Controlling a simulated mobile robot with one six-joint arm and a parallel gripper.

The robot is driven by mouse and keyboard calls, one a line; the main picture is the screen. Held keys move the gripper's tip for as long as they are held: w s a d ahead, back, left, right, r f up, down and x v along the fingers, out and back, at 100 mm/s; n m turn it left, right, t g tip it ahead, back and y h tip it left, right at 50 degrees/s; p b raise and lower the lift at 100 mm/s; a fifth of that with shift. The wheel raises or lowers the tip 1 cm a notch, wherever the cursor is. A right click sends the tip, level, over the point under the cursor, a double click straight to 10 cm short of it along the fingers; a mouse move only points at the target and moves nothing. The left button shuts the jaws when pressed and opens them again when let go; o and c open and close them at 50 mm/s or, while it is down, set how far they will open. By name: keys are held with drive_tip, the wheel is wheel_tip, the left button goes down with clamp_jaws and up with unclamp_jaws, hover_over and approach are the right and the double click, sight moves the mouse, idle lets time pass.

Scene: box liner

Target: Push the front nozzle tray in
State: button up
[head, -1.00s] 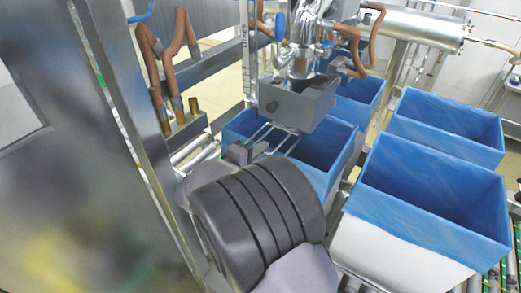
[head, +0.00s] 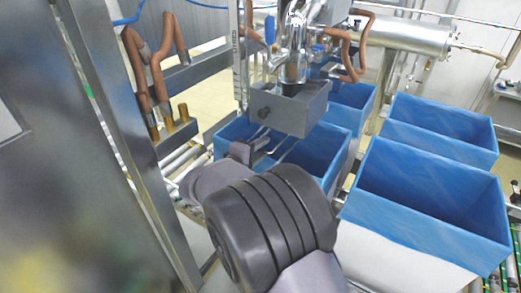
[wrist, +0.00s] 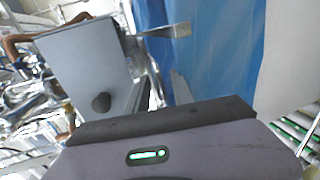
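The front nozzle tray is a grey open-topped metal box (head: 290,108) with a dark round knob (head: 264,112) on its front. It hangs below the shiny nozzle pipes, above the opening of a blue-lined box. My gripper (head: 282,146) is in front of and below the tray, with two thin fingers apart and nothing seen between them. In the wrist view the tray (wrist: 82,65) fills the upper left, with its knob (wrist: 101,102) near the dark edge of my gripper's body. I see no clear contact with the tray.
The blue-lined box (head: 322,160) stands under the tray. More blue-lined boxes (head: 430,205) stand to the right and behind. A metal post (head: 115,120) rises at the left, with copper-coloured hoses (head: 155,65) beside it. Rollers lie low at the left.

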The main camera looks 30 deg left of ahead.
drive_tip(key=shift+s, duration=0.15)
drive_tip(key=v, duration=1.7)
drive_tip(key=shift+r+p, duration=0.2)
drive_tip(key=shift+p, duration=0.15)
drive_tip(key=shift+s, duration=0.1)
